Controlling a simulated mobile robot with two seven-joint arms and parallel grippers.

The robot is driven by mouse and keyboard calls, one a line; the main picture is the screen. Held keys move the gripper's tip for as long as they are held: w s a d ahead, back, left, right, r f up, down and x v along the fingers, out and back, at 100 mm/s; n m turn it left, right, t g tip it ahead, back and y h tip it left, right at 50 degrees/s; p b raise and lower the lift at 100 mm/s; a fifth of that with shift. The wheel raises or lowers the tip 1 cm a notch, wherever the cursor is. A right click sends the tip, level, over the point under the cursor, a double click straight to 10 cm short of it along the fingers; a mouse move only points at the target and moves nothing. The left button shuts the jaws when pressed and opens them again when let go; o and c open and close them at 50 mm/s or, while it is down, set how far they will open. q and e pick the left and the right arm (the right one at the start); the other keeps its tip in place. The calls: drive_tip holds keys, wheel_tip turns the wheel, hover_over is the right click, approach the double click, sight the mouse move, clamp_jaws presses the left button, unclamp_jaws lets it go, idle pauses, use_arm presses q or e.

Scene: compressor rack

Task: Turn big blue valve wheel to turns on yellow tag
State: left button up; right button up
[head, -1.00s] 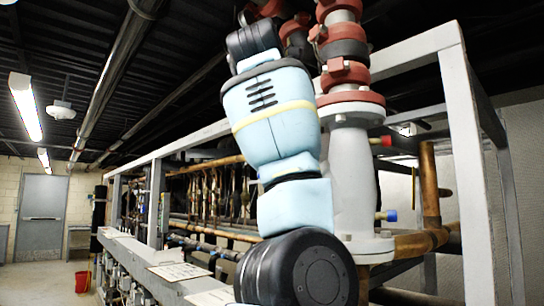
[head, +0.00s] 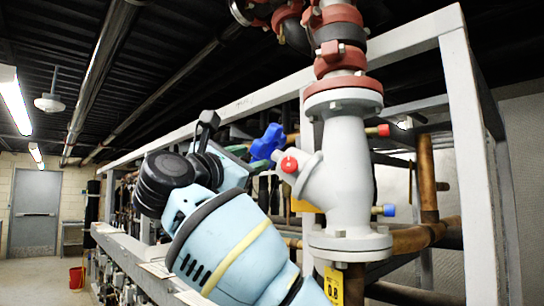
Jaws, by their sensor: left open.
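The big blue valve wheel (head: 268,142) sits on the left side branch of the grey valve body (head: 347,175). A yellow tag (head: 333,286) hangs below the valve's bottom flange; its dark marking is too small to read surely. Another yellow patch (head: 305,205) shows partly behind the valve body. My left gripper (head: 209,121) is at the end of the pale blue arm, left of the blue wheel and apart from it in the picture. It is open with nothing seen between its fingers, though the wrist hides much of it. My right gripper is not in view.
A grey frame post (head: 475,170) stands right of the valve, and a grey beam runs above the wheel. Red flanged fittings (head: 340,57) rise above the valve. A red-capped stub (head: 289,164) is close to the wheel. A red bucket (head: 76,276) stands far left.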

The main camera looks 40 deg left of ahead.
sight(265, 150)
use_arm(q)
drive_tip(key=shift+s+d+r, duration=0.1)
drive_tip(key=shift+s+r, duration=0.1)
drive_tip(key=shift+s, duration=0.45)
drive_tip(key=shift+w+r, duration=0.1)
drive_tip(key=shift+w, duration=0.3)
drive_tip(key=shift+x, duration=3.6)
drive_tip(key=shift+s, duration=0.1)
clamp_jaws()
